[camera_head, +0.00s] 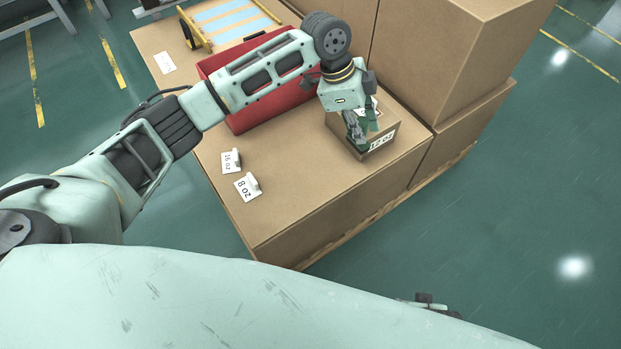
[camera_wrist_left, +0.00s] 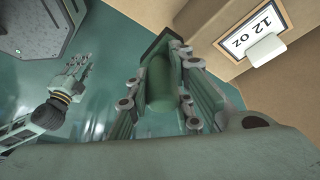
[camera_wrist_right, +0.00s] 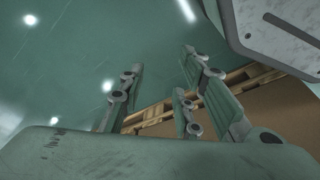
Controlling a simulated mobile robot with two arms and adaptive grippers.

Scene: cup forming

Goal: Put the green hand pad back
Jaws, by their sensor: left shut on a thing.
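My left gripper (camera_head: 357,138) points down at the small open cardboard box marked 12 oz (camera_head: 345,137), on top of the big carton. In the left wrist view the gripper (camera_wrist_left: 160,75) is shut on the green hand pad (camera_wrist_left: 158,82), which lies between its fingers. The box's 12 oz label (camera_wrist_left: 250,35) shows at the upper right there. In the head view the fingers largely cover the pad, and I cannot tell whether it is over the box or just in front. My right gripper (camera_wrist_right: 160,75) is open and empty, away from the carton.
A red bin (camera_head: 245,118) stands behind my left arm. Two label cards, 16 oz (camera_head: 230,163) and 8 oz (camera_head: 246,189), lie left of the box. Tall cartons (camera_head: 445,60) rise behind it. The carton top's front is clear.

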